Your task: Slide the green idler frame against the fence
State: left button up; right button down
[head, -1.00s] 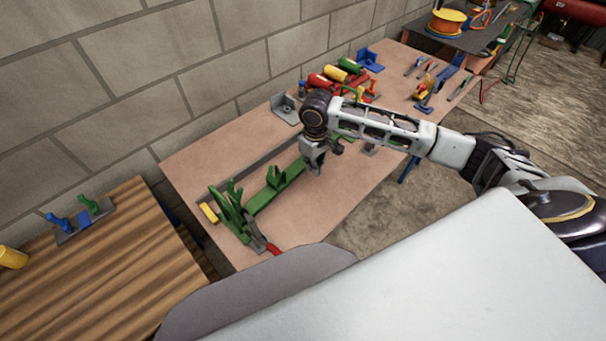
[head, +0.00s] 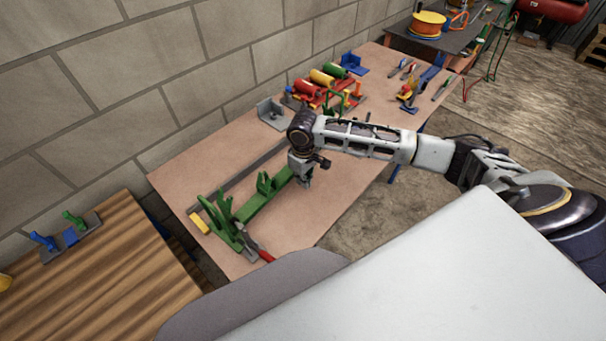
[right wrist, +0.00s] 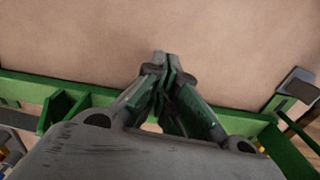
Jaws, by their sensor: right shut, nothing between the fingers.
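The green idler frame (head: 257,203) lies on the workbench as a long rail with upright brackets; my right arm hides part of its far portion. A long grey bar (head: 235,178), which looks like the fence, lies on its wall side. A strip of bench shows between them. My right gripper (head: 305,182) is low over the bench by the rail, on the side away from the bar. In the right wrist view its fingers (right wrist: 161,65) are together and empty, with the green rail (right wrist: 235,122) crossing behind them. Contact with the rail is unclear. My left gripper is not in view.
A yellow block (head: 199,223) and a red-handled tool (head: 262,254) lie at the rail's near end. A grey bracket (head: 271,115) and coloured rollers (head: 322,77) stand near the wall. The bench front right of the gripper is clear.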

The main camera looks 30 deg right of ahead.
aim_at(295, 187)
notch_tip(295, 187, down, 5)
jog(key=shift+r, duration=0.1)
jog(key=shift+w+a+f, duration=0.1)
jog(key=shift+w+f, duration=0.1)
jog(key=shift+w+a, duration=0.3)
jog(key=shift+w, duration=0.55)
jog(key=shift+w+a, duration=0.3)
jog(key=shift+w, duration=0.5)
jog(key=shift+w, duration=0.1)
